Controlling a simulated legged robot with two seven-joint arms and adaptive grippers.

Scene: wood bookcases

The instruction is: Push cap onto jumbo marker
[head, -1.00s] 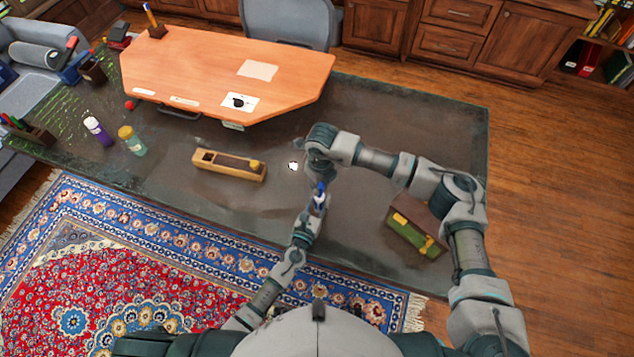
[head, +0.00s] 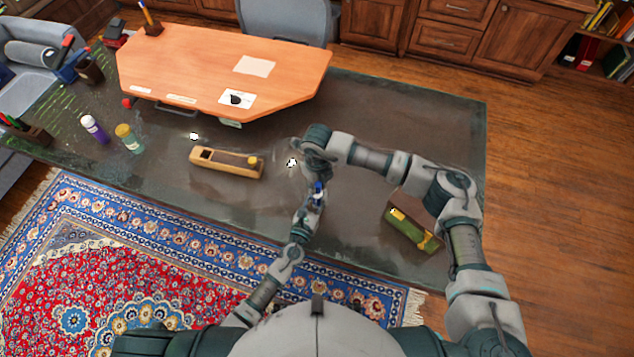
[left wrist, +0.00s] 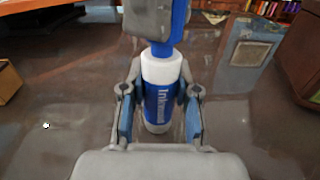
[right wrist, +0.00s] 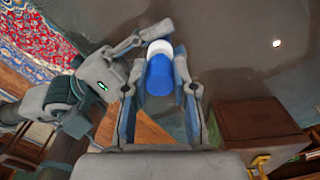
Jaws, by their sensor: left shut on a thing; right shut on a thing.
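The jumbo marker (left wrist: 160,95), white and blue with lettering on its side, stands upright between the fingers of my left gripper (left wrist: 160,105). Its blue cap (right wrist: 159,76) is between the fingers of my right gripper (right wrist: 157,85), with the marker's white end just beyond it. In the left wrist view a blue part meets the marker's white top, under my right gripper. The cap and marker are in line or nearly so; how far the cap sits on is hidden. In the head view both grippers meet at the blue marker (head: 318,190), above the dark tabletop.
A green and brown box (head: 411,232) is at right. A purple bottle (head: 94,129) and a yellow-lidded jar (head: 129,140) stand at left.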

